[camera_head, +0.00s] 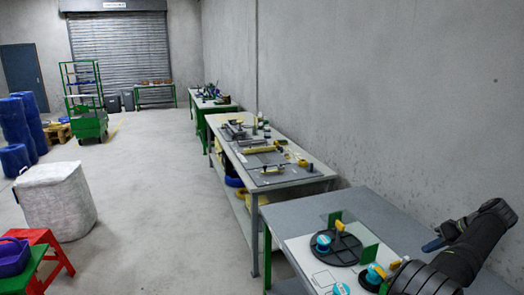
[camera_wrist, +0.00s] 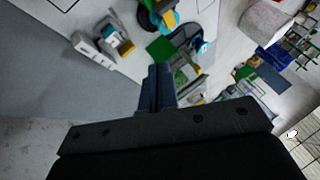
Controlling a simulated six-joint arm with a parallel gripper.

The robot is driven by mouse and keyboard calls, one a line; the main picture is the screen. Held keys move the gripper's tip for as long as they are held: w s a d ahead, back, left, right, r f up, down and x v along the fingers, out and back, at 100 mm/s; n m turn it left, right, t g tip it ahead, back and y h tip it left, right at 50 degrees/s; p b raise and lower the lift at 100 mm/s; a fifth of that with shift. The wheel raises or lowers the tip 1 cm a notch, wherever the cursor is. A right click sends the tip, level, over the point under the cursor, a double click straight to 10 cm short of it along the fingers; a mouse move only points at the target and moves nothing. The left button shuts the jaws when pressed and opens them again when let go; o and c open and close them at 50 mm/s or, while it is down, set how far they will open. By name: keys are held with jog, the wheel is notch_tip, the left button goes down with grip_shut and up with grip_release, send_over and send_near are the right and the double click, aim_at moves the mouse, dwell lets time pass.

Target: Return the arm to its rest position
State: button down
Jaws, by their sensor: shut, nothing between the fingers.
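My arm (camera_head: 465,250), black and ribbed, reaches over the right part of the nearest table in the head view. My gripper (camera_head: 434,244) is a small blue-dark tip pointing left, held above the table's grey surface. In the wrist view the dark blue fingers of my gripper (camera_wrist: 160,86) are together with nothing between them. I cannot make out a blue cable in either view.
The nearest table (camera_head: 365,208) holds a black round plate (camera_head: 345,256), cyan-topped parts (camera_head: 322,242) and a green upright panel (camera_head: 370,254). White blocks (camera_wrist: 92,50) show in the wrist view. A grey wall (camera_head: 400,100) runs behind. The aisle floor (camera_head: 150,190) is clear.

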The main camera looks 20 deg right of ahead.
jog(key=x, duration=1.3)
jog(key=s+m+h, duration=0.1)
jog(key=m+h, duration=0.1)
jog(key=m, duration=0.1)
jog(key=s+f+m+h, duration=0.1)
jog(key=s+m+h, duration=0.1)
jog(key=m, duration=0.2)
jog(key=s+f+m+h, duration=0.1)
jog(key=s+m+h, duration=0.1)
jog(key=m, duration=0.2)
jog(key=shift+h, duration=0.4)
jog(key=s+m, duration=0.1)
jog(key=s+a+m+h, duration=0.1)
jog(key=s, duration=0.1)
jog(key=s+m, duration=0.1)
jog(key=s, duration=0.1)
jog(key=shift+s+a+r+g+h, duration=0.1)
jog(key=shift+s+a+g+h, duration=0.1)
jog(key=shift+g+h, duration=0.1)
jog(key=v, duration=0.8)
jog(key=shift+a+r, duration=0.2)
jog(key=shift+r, duration=0.1)
jog(key=c, duration=2.2)
grip_release()
jog(key=shift+s, duration=0.1)
